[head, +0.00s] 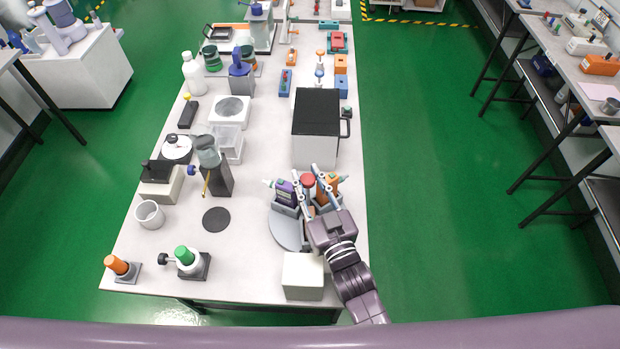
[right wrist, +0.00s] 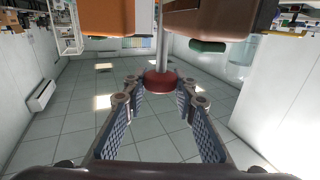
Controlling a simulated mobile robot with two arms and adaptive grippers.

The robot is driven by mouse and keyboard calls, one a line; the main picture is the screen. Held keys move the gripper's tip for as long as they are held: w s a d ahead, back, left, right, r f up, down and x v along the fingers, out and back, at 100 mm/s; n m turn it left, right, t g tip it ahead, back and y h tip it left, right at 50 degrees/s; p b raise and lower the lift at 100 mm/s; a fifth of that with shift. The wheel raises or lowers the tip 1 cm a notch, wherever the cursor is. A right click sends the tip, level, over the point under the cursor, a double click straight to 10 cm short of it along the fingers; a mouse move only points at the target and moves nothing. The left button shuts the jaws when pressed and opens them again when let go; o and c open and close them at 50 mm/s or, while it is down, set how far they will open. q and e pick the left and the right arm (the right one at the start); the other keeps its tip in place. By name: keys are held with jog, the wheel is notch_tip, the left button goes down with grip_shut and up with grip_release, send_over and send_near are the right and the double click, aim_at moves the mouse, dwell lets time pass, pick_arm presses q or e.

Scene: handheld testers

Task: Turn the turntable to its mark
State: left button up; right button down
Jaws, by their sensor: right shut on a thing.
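The turntable (head: 283,233) is a grey round disc at the right front of the long table. Purple testers (head: 286,193) and orange testers (head: 327,189) stand upright in grey holders on it. A red knob (head: 308,180) tops its central post; in the right wrist view the knob (right wrist: 160,82) sits at the end of a pale post, between the fingertips. My right gripper (head: 307,173) is shut on the red knob, reaching in from the front. It hides part of the disc and holders. I cannot make out the mark. My left gripper is out of view.
A white block (head: 303,277) stands just in front of the turntable, beside my right arm. A large dark-topped box (head: 316,112) stands behind it. A dark round pad (head: 216,220) lies to the left, with bare tabletop around it.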

jog(key=shift+r, duration=0.2)
jog(key=c, duration=1.8)
grip_release()
jog(key=shift+o, duration=1.3)
jog(key=shift+f, duration=0.1)
jog(key=shift+s+d+f, duration=0.1)
jog(key=shift+s+d, duration=0.05)
jog(key=shift+s, duration=0.3)
jog(key=v, duration=1.1)
jog(key=shift+c, duration=0.2)
